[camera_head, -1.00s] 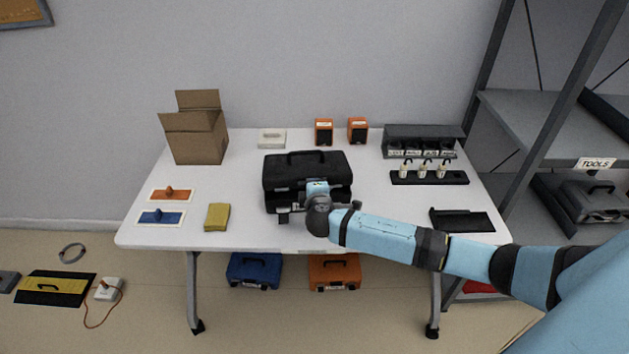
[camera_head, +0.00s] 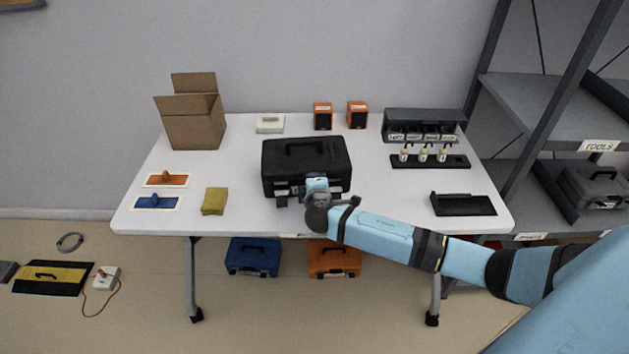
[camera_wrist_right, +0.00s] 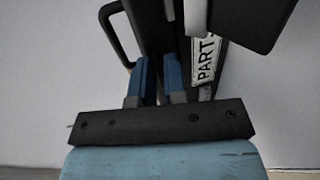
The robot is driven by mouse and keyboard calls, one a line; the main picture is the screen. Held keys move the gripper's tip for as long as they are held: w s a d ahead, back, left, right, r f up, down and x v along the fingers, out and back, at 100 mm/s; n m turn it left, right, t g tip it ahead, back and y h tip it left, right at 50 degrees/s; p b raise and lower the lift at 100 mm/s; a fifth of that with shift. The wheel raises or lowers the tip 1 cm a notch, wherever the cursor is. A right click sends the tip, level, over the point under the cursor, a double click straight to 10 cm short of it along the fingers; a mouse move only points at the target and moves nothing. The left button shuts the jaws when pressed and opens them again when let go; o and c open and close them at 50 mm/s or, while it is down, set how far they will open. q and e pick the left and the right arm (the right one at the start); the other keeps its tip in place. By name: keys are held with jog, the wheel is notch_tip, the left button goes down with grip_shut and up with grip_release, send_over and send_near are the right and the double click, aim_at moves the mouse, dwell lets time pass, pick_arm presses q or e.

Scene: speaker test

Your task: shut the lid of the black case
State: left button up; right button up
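The black case (camera_head: 300,162) stands near the front middle of the white table. Its lid, with a handle on it, lies down over the base; whether a thin gap is left at the front edge cannot be told. My right gripper (camera_head: 318,186) is at the case's front, and the wrist hides part of that face. In the right wrist view my right gripper (camera_wrist_right: 159,76) has two blue fingertips close together before the black case (camera_wrist_right: 156,28), with a narrow dark strip between them. Contact is unclear. The left gripper is out of view.
On the table are a cardboard box (camera_head: 192,130), a yellow cloth (camera_head: 215,201), orange speakers (camera_head: 323,117), a dark rack (camera_head: 425,124) and a black tray (camera_head: 463,204). A grey shelf (camera_head: 550,104) stands at right. The table between case and cloth is clear.

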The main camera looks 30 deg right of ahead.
jog(key=o, duration=0.3)
jog(key=shift+f, duration=0.45)
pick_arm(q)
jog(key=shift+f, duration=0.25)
pick_arm(e)
jog(key=shift+o, duration=0.2)
jog(key=shift+r, duration=0.1)
jog(key=shift+s, duration=0.1)
pick_arm(q)
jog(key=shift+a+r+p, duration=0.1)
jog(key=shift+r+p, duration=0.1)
jog(key=shift+p, duration=0.15)
pick_arm(e)
jog(key=v, duration=1.3)
jog(key=shift+s+a, duration=0.15)
jog(key=shift+s, duration=0.05)
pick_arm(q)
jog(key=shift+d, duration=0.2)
pick_arm(e)
jog(key=shift+r, duration=0.15)
